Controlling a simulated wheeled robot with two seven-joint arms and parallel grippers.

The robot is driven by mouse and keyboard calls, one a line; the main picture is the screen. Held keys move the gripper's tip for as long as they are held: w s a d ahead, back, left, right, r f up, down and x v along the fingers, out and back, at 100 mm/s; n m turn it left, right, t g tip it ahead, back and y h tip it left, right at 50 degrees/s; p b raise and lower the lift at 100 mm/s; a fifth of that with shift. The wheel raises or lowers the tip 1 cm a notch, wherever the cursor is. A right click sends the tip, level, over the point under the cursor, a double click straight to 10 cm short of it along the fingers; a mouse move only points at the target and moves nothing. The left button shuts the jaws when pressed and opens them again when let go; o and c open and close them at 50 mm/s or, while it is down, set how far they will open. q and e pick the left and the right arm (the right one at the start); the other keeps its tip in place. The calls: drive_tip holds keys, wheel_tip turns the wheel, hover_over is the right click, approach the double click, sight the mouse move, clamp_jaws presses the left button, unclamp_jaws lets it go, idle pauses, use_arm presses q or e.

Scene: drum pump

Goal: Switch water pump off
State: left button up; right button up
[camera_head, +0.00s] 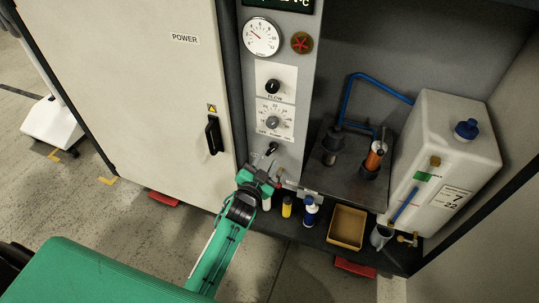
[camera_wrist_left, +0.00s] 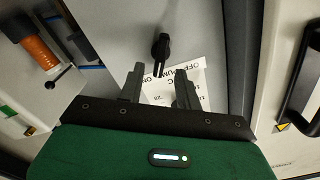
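The control panel (camera_head: 300,100) carries a black pump switch (camera_head: 271,148) at its lower end, below the flow knob (camera_head: 272,87) and a dial knob (camera_head: 272,123). In the left wrist view the switch (camera_wrist_left: 160,48) shows upside down, beside a white label (camera_wrist_left: 182,76) with the words OFF, PUMP and ON. My left gripper (camera_head: 267,166) is just below the switch in the head view. In the wrist view its two fingers (camera_wrist_left: 160,86) stand apart with nothing between them, and the switch is beyond their tips, apart from them. My right gripper is not in view.
A pressure gauge (camera_head: 261,37) and a red knob (camera_head: 302,43) sit higher on the panel. A cabinet door with a black handle (camera_head: 213,134) is at left. A white tank (camera_head: 442,150), blue hose (camera_head: 365,82), small bottles (camera_head: 310,212) and yellow tray (camera_head: 347,228) are at right.

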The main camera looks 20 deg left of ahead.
sight(271, 151)
use_arm(q)
drive_tip(key=w, duration=0.3)
drive_tip(key=shift+d, duration=0.1)
drive_tip(key=shift+w, duration=0.2)
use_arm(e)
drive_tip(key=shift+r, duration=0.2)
use_arm(q)
clamp_jaws()
